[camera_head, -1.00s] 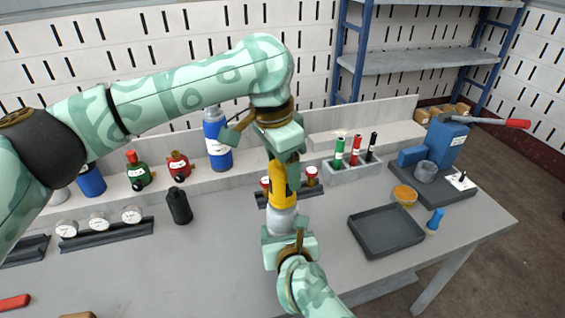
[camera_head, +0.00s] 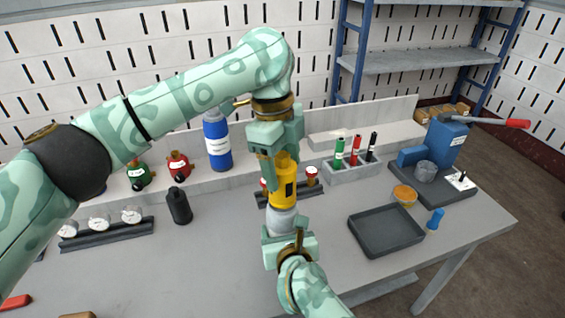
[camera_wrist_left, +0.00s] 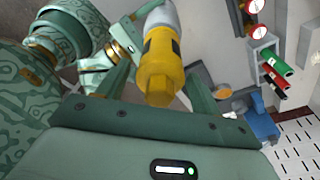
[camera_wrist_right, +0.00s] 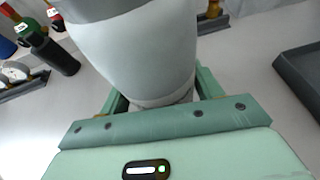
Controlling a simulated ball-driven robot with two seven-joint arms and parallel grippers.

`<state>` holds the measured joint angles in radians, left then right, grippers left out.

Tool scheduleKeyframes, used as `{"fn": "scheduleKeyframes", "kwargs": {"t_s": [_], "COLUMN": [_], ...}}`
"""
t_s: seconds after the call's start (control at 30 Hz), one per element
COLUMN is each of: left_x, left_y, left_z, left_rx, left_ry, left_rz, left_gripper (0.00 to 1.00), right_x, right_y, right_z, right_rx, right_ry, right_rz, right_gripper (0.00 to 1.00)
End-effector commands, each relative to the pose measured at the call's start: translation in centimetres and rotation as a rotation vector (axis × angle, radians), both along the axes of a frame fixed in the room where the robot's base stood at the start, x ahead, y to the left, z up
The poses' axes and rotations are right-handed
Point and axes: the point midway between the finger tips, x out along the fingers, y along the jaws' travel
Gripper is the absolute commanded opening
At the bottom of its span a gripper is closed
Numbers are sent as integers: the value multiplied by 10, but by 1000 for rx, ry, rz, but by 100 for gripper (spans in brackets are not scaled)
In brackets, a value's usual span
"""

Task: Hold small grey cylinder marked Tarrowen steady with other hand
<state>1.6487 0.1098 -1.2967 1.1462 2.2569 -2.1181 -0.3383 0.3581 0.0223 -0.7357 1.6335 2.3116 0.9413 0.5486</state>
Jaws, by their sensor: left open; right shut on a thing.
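A small grey cylinder (camera_head: 281,222) stands upright in my right gripper (camera_head: 288,240), above the bench, with a yellow top part (camera_head: 283,189) carrying a black patch. No name on it can be read. My right gripper is shut on the grey body, which also fills the right wrist view (camera_wrist_right: 135,50). My left gripper (camera_head: 279,150) is open and points down over the yellow part's upper end. In the left wrist view the yellow part (camera_wrist_left: 161,70) lies between the spread fingers, with the grey body (camera_wrist_left: 160,16) beyond; contact cannot be told.
A blue bottle (camera_head: 217,146) and red and green canisters stand behind on the left. A black bottle (camera_head: 179,206) and gauges (camera_head: 99,222) are left of the cylinder. A marker holder (camera_head: 352,174) and dark tray (camera_head: 362,244) are right. The front left bench is mostly clear.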

Motion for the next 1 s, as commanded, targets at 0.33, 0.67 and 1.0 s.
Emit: {"fn": "scheduleKeyframes", "kwargs": {"t_s": [0.33, 0.67, 1.0], "left_x": [0, 0, 0], "left_y": [0, 0, 1], "left_z": [0, -18, -25], "left_rx": [0, 0, 1], "left_ry": [0, 1, -1], "left_rz": [-34, -34, -33], "left_gripper": [66, 66, 66], "right_x": [0, 0, 0], "right_y": [0, 0, 0], "right_z": [0, 0, 0], "right_rx": [0, 0, 0], "right_ry": [0, 0, 0], "right_rz": [0, 0, 0], "right_gripper": [37, 37, 37]}}
